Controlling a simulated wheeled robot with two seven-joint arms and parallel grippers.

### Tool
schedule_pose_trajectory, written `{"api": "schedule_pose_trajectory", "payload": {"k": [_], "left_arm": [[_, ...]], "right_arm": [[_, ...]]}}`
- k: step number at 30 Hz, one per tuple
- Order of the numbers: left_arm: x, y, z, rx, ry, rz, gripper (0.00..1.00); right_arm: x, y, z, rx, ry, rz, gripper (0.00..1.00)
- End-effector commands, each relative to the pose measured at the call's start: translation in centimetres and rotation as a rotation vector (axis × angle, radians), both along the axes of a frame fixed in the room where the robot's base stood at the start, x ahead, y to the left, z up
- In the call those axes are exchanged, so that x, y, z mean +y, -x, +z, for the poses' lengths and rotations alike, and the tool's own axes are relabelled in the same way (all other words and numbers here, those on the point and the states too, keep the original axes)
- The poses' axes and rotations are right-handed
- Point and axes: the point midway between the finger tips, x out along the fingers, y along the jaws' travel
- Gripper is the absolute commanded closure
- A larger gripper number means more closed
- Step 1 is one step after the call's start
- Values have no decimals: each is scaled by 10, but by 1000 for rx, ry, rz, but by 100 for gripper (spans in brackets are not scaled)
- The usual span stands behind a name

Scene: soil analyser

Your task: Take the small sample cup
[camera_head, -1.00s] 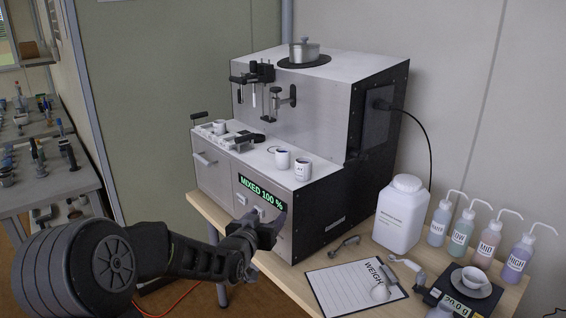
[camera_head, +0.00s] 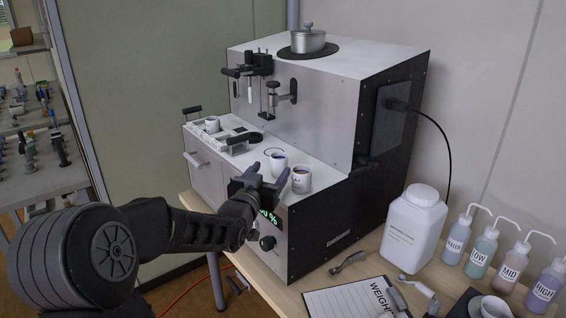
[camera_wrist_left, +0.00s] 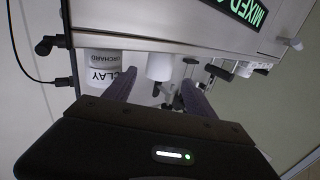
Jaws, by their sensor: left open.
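A small white cup (camera_head: 278,162) with dark contents stands upright on the front ledge of the analyser. A wider labelled white cup (camera_head: 301,180) stands to its right; in the left wrist view its label (camera_wrist_left: 103,70) reads CLAY ORCHARD. My left gripper (camera_head: 266,176) is open at the ledge's front edge, its fingers pointing towards the small cup. In the left wrist view the plain small cup (camera_wrist_left: 160,66) shows beyond and between the two open fingers (camera_wrist_left: 158,95), with no contact visible. The labelled cup is partly behind one finger. My right gripper is not in view.
The analyser's upper body (camera_head: 300,100) rises behind the ledge. Another small cup (camera_head: 212,124) sits in a white holder at the ledge's left. A white jug (camera_head: 412,230), several wash bottles (camera_head: 478,256) and a clipboard (camera_head: 345,300) occupy the table at right.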

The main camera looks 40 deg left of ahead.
Motion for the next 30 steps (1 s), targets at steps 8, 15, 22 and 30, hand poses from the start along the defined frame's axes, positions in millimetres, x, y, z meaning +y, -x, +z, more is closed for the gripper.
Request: {"api": "schedule_pose_trajectory", "payload": {"k": [8, 15, 22, 30], "left_arm": [[0, -1, 0, 1, 0, 0, 36], [6, -23, 1, 2, 2, -1, 36], [7, -25, 0, 1, 1, 0, 36], [11, -40, 3, 2, 2, 0, 36]], "right_arm": [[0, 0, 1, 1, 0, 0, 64], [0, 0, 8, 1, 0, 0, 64], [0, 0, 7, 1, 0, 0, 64], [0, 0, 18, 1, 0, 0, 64]]}}
